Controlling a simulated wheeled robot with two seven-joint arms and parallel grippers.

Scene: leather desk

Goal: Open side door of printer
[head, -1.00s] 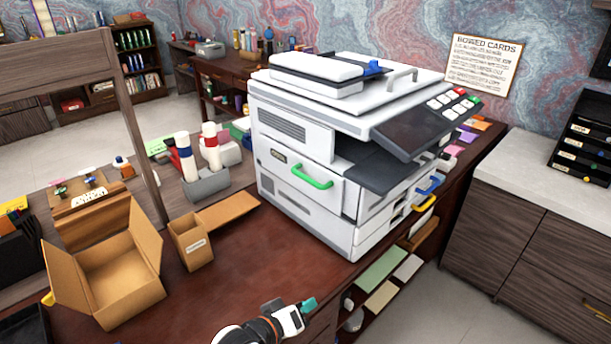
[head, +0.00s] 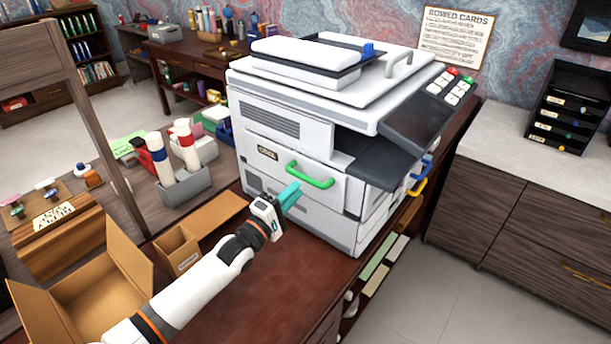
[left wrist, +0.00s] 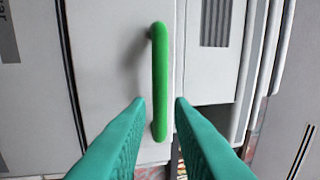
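The white printer (head: 290,120) stands on the dark red leather desk. Its side door (head: 268,166) carries a green handle (head: 309,175) and looks closed. My left gripper (head: 288,194) is in front of that side, a little below and left of the handle. In the left wrist view the two teal fingers (left wrist: 160,105) are apart, with the green handle (left wrist: 160,80) running upright in the picture, its lower end between the fingertips. Nothing is gripped. My right gripper shows in neither view.
An open cardboard box (head: 90,290) and a small carton (head: 178,250) stand left of my left arm. A grey holder (head: 183,186) with white tubes is behind them. Blue and yellow handles (head: 417,186) are on the printer's right face.

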